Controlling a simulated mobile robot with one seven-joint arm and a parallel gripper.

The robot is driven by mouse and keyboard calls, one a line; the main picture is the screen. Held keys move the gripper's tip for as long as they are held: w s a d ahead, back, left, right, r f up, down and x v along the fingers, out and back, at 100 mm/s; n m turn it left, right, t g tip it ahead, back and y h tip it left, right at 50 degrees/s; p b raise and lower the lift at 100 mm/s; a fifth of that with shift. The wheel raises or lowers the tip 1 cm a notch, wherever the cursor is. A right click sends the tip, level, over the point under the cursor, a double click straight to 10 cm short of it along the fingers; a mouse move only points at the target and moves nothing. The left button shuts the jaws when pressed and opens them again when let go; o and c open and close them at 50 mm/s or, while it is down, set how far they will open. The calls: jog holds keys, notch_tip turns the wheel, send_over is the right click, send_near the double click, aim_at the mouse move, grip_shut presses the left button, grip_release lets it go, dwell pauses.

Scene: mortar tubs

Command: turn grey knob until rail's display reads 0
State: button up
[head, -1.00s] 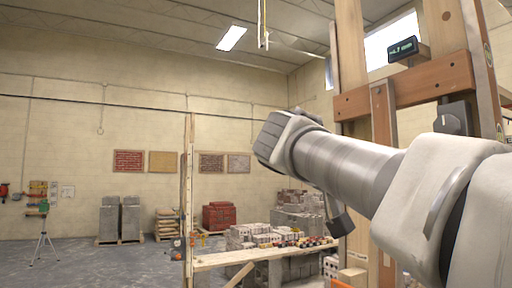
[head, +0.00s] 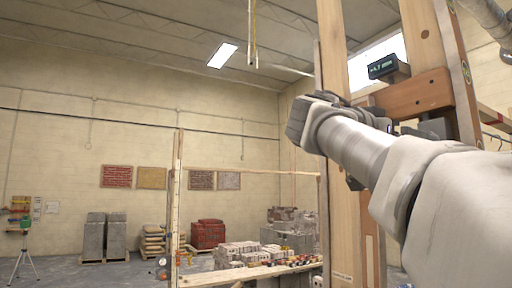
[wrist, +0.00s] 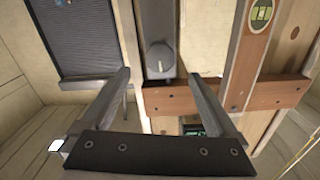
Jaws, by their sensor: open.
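The grey knob (wrist: 160,57) is round with a light pointer mark and sits on a grey upright plate in the wrist view. My gripper (wrist: 159,76) is open, with its fingers on either side of the knob in the picture; the knob lies beyond the tips, and I cannot tell how far. The rail's display (head: 383,68) is a small dark box with green digits above the wooden crosspiece in the head view. It seems to read +4.7 mm. It also shows in the wrist view (wrist: 192,130), partly hidden by my gripper. In the head view my arm hides the knob.
A wooden crosspiece (wrist: 225,95) runs close by the knob. A spirit level (wrist: 262,14) and a dark ribbed panel (wrist: 75,38) flank it. In the head view, wooden posts (head: 345,225) stand beside my arm, and a bench (head: 215,277) with blocks stands lower left.

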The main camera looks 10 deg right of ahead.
jog(key=p+x, duration=0.1)
jog(key=x, duration=0.6)
jog(key=shift+d+p, duration=0.25)
jog(key=shift+p, duration=0.1)
jog(key=c, duration=1.4)
jog(key=shift+n, duration=0.3)
jog(key=n+p, duration=0.4)
jog(key=n, duration=2.3)
jog(key=shift+w+p, duration=0.1)
jog(key=shift+p, duration=0.3)
